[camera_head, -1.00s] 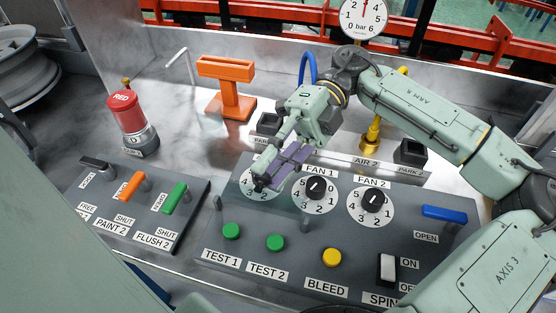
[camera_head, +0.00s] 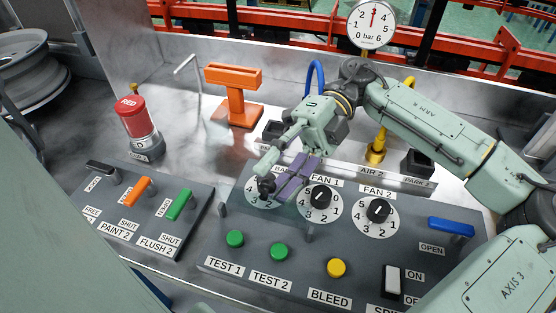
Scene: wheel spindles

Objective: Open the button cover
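A control panel (camera_head: 215,258) carries two green buttons, TEST 1 (camera_head: 235,238) and TEST 2 (camera_head: 280,251), and a yellow BLEED button (camera_head: 336,268). Two short grey posts, one at the left (camera_head: 222,210) and one at the right (camera_head: 309,233), stand behind the green buttons. A clear cover seems to span between them, very faint; I cannot tell its exact edges or angle. My gripper (camera_head: 283,183) has purple pads and dark tips. It hangs over the leftmost dial (camera_head: 256,201), behind the green buttons, and hides part of that dial. Its finger gap is unclear.
FAN 1 dial (camera_head: 321,196) and FAN 2 dial (camera_head: 379,210) sit right of my gripper. A blue lever (camera_head: 451,227) and a white switch (camera_head: 392,279) are further right. A second panel with levers (camera_head: 137,191), a red bottle (camera_head: 135,120) and an orange stand (camera_head: 236,103) stand left.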

